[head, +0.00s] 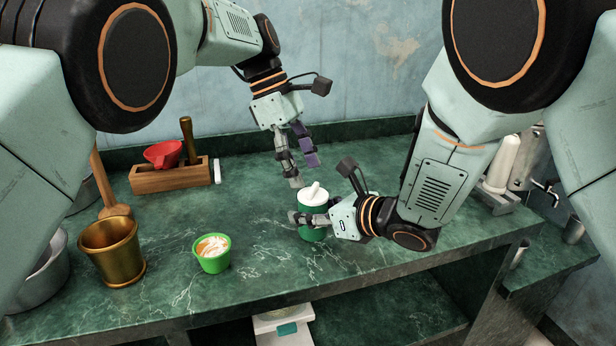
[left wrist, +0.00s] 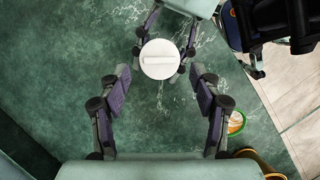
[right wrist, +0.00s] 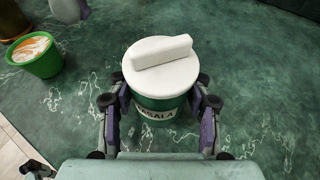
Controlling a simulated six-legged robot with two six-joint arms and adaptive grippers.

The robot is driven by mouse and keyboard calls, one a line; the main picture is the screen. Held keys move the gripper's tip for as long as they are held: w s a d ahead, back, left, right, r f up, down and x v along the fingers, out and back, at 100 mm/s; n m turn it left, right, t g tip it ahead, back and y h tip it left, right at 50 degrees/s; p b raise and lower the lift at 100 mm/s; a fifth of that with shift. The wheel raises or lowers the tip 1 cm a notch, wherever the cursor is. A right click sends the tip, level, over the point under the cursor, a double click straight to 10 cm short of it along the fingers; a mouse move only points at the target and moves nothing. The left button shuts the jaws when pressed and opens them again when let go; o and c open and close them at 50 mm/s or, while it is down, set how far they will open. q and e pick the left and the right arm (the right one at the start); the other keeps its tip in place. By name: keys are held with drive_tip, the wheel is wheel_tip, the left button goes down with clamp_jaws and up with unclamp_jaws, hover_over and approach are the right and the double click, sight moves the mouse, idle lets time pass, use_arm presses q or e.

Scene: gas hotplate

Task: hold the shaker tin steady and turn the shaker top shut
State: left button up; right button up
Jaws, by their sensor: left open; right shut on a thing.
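The shaker tin (head: 313,232) is green and stands upright on the green marble counter; its label reads partly "ASALA" in the right wrist view (right wrist: 160,112). Its white shaker top (head: 314,194) has a raised bar across it and sits on the tin; whether it is fully seated I cannot tell. My right gripper (head: 312,219) is shut on the tin's sides below the top. My left gripper (head: 303,172) is open above the top, fingers pointing down. In the left wrist view the round top (left wrist: 159,59) lies beyond and between the open fingers, not touching them.
A green cup with orange and white contents (head: 212,252) and a brass mortar (head: 112,250) stand to the left. A wooden box (head: 170,176) with a red funnel (head: 163,153) is behind them. The counter (head: 262,280) around the tin is mostly clear.

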sight(313, 192)
use_arm(q)
drive_tip(key=shift+x, duration=1.4)
drive_tip(key=shift+c, duration=0.2)
drive_tip(key=c, duration=1.1)
drive_tip(key=shift+w+d+m+g+y, duration=0.1)
drive_tip(key=shift+m+g+y, duration=0.2)
drive_tip(key=shift+m, duration=0.7)
drive_tip(key=shift+w+m+g+y, duration=0.1)
drive_tip(key=shift+m+g, duration=0.3)
drive_tip(key=shift+m, duration=0.9)
